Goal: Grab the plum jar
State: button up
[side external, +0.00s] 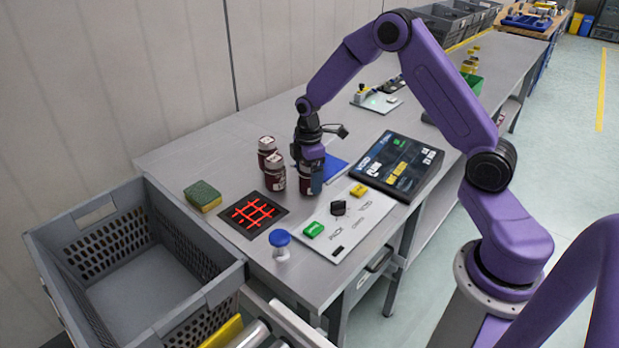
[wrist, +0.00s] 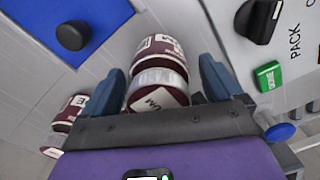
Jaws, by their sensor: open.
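The plum jar (wrist: 160,85), dark red with a pale label reading "UM" in part, stands between my open fingers in the wrist view. In the side external view this jar (side external: 306,184) is mostly covered by my gripper (side external: 311,178), which points down over it. In the wrist view my gripper (wrist: 163,70) has one blue finger on each side of the jar; I cannot tell whether either touches it. Two similar dark red jars with pale lids stand to the left, one nearer (side external: 275,174) and one farther (side external: 267,150); their labels are not readable.
A white panel (side external: 352,222) with green, black and yellow controls and a dark display (side external: 393,163) lie to the right. A blue plate (side external: 334,169) lies behind my gripper. A sponge (side external: 202,196), red-lit grid (side external: 253,214), blue-capped item (side external: 280,243) and grey crate (side external: 225,283) are left and front.

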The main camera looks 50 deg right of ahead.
jog(key=c, duration=1.4)
jog(key=shift+o, duration=0.2)
jog(key=shift+r, duration=0.15)
